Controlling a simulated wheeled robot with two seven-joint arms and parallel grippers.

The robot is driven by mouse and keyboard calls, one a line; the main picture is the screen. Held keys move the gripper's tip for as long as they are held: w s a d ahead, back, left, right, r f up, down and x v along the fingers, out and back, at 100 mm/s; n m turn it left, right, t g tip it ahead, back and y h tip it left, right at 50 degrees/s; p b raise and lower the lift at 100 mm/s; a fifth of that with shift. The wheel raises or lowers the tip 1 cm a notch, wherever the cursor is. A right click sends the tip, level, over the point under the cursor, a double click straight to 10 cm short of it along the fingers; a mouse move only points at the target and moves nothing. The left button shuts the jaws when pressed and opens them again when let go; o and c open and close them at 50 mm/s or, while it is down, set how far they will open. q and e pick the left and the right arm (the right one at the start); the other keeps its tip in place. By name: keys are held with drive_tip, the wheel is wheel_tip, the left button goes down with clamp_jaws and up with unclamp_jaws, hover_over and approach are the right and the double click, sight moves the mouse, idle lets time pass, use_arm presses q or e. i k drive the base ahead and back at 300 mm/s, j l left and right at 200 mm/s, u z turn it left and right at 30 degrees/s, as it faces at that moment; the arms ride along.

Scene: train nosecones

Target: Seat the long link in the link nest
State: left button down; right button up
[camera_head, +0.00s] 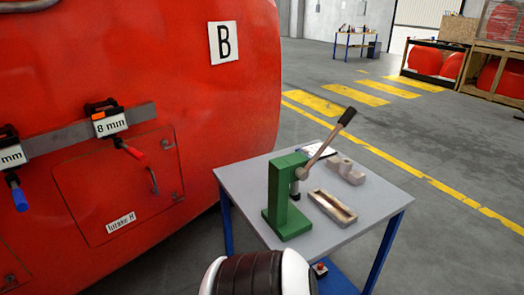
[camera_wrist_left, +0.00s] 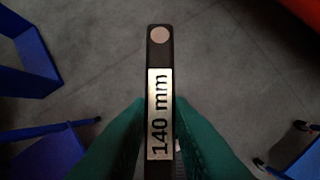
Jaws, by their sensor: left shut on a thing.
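The long link (camera_wrist_left: 158,56) is a dark narrow bar with a pale plate marked "140 mm" and a pale round spot near its far end. My left gripper (camera_wrist_left: 160,108) has its green fingers shut on both sides of the link in the left wrist view. The link's near end is hidden. In the head view a beige elongated tray with a recess, which looks like the link nest (camera_head: 333,207), lies on the grey table (camera_head: 298,259). Its recess looks empty. Neither gripper shows in the head view.
A green lever press (camera_head: 286,205) stands on the table left of the tray. A beige block (camera_head: 345,171) with a raised round part sits behind the tray. A large red shell (camera_head: 150,60) with clamps fills the left. The wrist view shows blue frame parts (camera_wrist_left: 30,60) over grey floor.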

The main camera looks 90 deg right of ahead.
sight(332, 206)
drive_tip(key=k+l+u, duration=0.15)
drive_tip(key=k+l, duration=0.15)
drive_tip(key=k+l+u, duration=0.15)
drive_tip(key=k, duration=0.3)
drive_tip(key=k+l+u, duration=0.2)
drive_tip(key=k+z, duration=0.6)
drive_tip(key=z, duration=0.25)
drive_tip(key=k+l+z, duration=0.1)
drive_tip(key=k+z, duration=0.3)
drive_tip(key=k+l+z, duration=0.2)
drive_tip(key=z, duration=0.25)
